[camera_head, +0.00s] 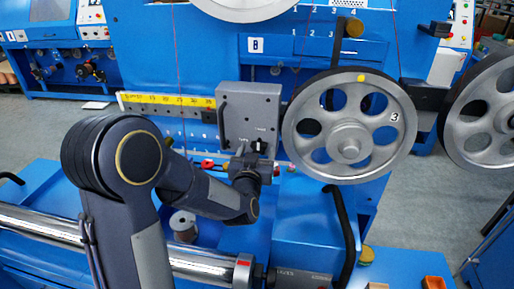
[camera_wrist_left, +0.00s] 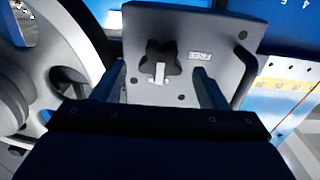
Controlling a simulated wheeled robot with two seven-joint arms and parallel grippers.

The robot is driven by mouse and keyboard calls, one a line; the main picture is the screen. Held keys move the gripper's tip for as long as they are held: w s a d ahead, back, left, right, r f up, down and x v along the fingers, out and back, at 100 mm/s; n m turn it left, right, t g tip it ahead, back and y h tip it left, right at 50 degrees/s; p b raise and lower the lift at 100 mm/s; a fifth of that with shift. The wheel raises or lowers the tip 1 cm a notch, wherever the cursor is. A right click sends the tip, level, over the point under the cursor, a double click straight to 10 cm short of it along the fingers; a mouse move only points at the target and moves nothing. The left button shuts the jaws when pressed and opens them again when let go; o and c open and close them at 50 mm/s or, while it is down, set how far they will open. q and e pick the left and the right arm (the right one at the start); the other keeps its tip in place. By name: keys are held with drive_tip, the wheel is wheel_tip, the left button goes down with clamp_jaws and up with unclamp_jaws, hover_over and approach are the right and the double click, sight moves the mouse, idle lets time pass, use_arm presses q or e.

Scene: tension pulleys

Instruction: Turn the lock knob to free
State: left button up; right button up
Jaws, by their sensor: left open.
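The lock knob (camera_wrist_left: 157,60) is a black, lobed knob on a grey plate (camera_wrist_left: 138,20). A pale bar on it points toward the bottom of the left wrist view. A label reading FREE (camera_wrist_left: 201,56) is beside it on the right. The grey plate also shows in the head view (camera_head: 252,103), left of a large spoked wheel. My left gripper (camera_wrist_left: 160,82) is open, with one finger on each side of the knob in the picture. I cannot tell whether they touch it. In the head view my left gripper (camera_head: 250,160) is at the plate's lower edge, partly hiding the knob.
The large grey wheel (camera_head: 349,148) marked 3 stands close to the right of the plate. Another wheel (camera_head: 482,112) is further right. A yellow scale (camera_head: 165,101) runs left of the plate. A shiny roller (camera_head: 200,266) crosses below my arm.

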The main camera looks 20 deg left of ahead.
use_arm(q)
drive_tip(key=shift+w+a, duration=0.15)
drive_tip(key=shift+w, duration=0.3)
drive_tip(key=shift+c, duration=0.5)
drive_tip(key=c, duration=0.9)
drive_tip(key=shift+f+n+b, duration=0.2)
drive_tip(key=shift+n+b, duration=0.2)
drive_tip(key=shift+b, duration=0.3)
drive_tip(key=n+b, duration=0.8)
drive_tip(key=b, duration=0.1)
drive_tip(key=n+b, duration=0.4)
drive_tip(key=b, duration=0.1)
drive_tip(key=shift+s+a+f, duration=0.15)
drive_tip(key=shift+a+f, duration=0.1)
drive_tip(key=shift+a, duration=0.05)
drive_tip(key=shift+n+b, duration=1.15)
drive_tip(key=shift+n, duration=0.05)
drive_tip(key=shift+n+b, duration=0.95)
drive_tip(key=shift+n, duration=0.45)
